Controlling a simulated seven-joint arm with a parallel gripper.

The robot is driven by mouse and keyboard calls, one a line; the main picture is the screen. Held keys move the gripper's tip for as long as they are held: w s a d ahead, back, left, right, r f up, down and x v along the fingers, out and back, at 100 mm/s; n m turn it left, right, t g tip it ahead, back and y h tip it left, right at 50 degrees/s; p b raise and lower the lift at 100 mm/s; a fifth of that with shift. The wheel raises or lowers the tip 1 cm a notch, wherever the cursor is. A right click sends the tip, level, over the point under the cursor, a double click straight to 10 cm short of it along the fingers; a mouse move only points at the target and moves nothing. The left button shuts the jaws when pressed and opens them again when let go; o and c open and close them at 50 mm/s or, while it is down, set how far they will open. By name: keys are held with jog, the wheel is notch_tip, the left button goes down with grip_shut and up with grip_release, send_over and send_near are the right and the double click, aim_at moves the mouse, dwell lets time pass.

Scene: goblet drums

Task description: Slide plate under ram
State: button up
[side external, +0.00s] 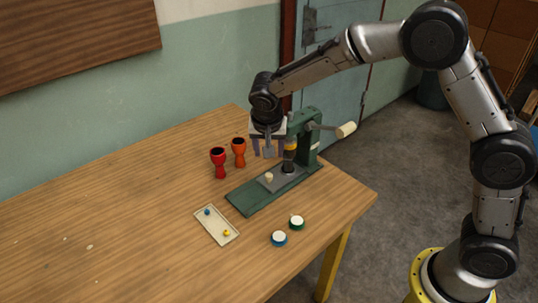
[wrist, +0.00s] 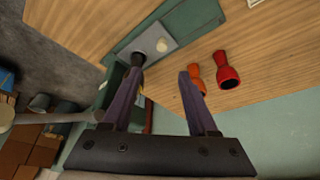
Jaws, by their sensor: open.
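A grey plate (side external: 283,181) with a cream knob (side external: 269,177) lies on the green base (side external: 243,199) of a press (side external: 305,130). The knob also shows in the wrist view (wrist: 162,45), on the plate (wrist: 148,32). The black ram (side external: 288,164) is at the plate's end nearest the press column. It appears over that end, but I cannot tell whether it touches. My gripper (side external: 269,153) is open and empty, pointing down above the plate, beside the ram. In the wrist view my gripper (wrist: 160,73) has its fingers apart, the left one overlapping the ram in the picture.
A red goblet drum (side external: 219,161) and an orange one (side external: 239,152) stand left of the press. A tray (side external: 217,237) holds small blue and yellow pieces. Blue-rimmed (side external: 279,238) and green-rimmed (side external: 297,222) discs lie in front. The press lever (side external: 346,130) sticks out right.

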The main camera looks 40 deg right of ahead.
dwell(0.3)
notch_tip(320, 180, up, 6)
dwell(0.8)
jog(key=s+d+r+m+t, duration=0.15)
jog(key=s+d+r, duration=0.3)
jog(key=r, duration=0.55)
jog(key=s+d+r+y, duration=0.1)
jog(key=s+d+r, duration=0.3)
jog(key=s, duration=0.6)
jog(key=s+a+f+n+y, duration=0.1)
jog(key=s+f+n, duration=0.3)
jog(key=s, duration=0.5)
jog(key=s+f+n+y, duration=0.1)
jog(key=s+f+n, duration=0.3)
jog(key=s, duration=0.5)
jog(key=shift+a+n+t, duration=0.4)
jog(key=shift+n+t, duration=0.05)
jog(key=shift+n, duration=0.8)
